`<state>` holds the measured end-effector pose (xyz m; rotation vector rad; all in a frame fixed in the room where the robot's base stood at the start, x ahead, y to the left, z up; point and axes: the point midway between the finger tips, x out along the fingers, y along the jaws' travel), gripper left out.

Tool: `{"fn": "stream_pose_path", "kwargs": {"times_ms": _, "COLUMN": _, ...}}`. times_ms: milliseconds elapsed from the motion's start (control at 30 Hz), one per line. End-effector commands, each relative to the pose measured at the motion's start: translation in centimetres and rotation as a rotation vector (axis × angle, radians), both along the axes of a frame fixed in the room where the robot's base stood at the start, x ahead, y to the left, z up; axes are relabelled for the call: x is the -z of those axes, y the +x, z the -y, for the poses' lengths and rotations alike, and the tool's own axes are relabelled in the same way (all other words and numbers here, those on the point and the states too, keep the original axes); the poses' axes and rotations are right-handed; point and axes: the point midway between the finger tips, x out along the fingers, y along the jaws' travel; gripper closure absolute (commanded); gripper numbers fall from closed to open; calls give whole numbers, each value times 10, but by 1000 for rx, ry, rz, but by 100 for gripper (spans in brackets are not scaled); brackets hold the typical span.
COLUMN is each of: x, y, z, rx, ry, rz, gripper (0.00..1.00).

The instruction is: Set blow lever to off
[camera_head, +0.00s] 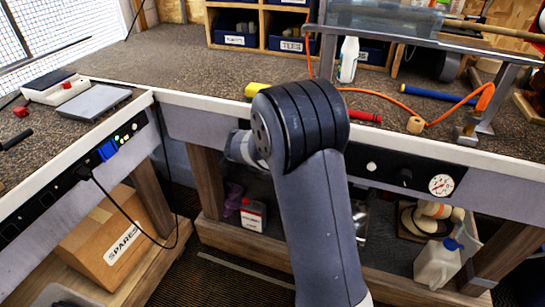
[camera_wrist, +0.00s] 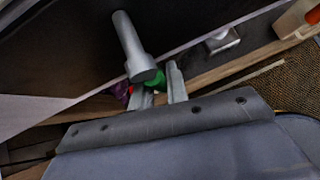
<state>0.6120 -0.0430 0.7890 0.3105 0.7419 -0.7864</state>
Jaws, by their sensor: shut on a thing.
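In the wrist view, a grey cylindrical fitting (camera_wrist: 130,42) sticks out from a dark panel. A green piece (camera_wrist: 156,83), which looks like the handle of the blow lever, shows at the near end of the fitting. My gripper (camera_wrist: 160,90) has one finger on each side of the green piece and is shut on it. The fingers hide part of the lever, so its exact angle cannot be told. In the head view, my arm covers the lever and the gripper.
The black front panel of the bench carries a dark knob (camera_head: 405,178) and a pressure gauge (camera_head: 441,184). A white jug (camera_head: 438,264) and a red-and-white container (camera_head: 252,214) stand on the lower shelf. A white bottle (camera_head: 348,60) and orange hose (camera_head: 398,100) are on the bench top.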

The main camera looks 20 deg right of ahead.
Motion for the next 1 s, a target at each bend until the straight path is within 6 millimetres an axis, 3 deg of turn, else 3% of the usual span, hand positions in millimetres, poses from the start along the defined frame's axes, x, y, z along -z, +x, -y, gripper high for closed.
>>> {"fn": "stream_pose_path", "kwargs": {"times_ms": 200, "x": 2, "y": -1, "z": 1, "rx": 0, "ry": -2, "rz": -6, "gripper": 100}}
{"fn": "stream_pose_path", "kwargs": {"times_ms": 233, "x": 2, "y": -1, "z": 0, "rx": -1, "ry": -3, "rz": -6, "gripper": 84}}
{"fn": "stream_pose_path", "kwargs": {"times_ms": 500, "x": 1, "y": -1, "z": 0, "rx": 0, "ry": -1, "rz": -3, "gripper": 63}}
{"fn": "stream_pose_path", "kwargs": {"times_ms": 767, "x": -1, "y": -1, "z": -1, "rx": 0, "ry": -1, "rz": -1, "gripper": 63}}
{"fn": "stream_pose_path", "kwargs": {"times_ms": 1000, "x": -28, "y": -17, "z": -20, "rx": -3, "ry": -1, "rz": 1, "gripper": 63}}
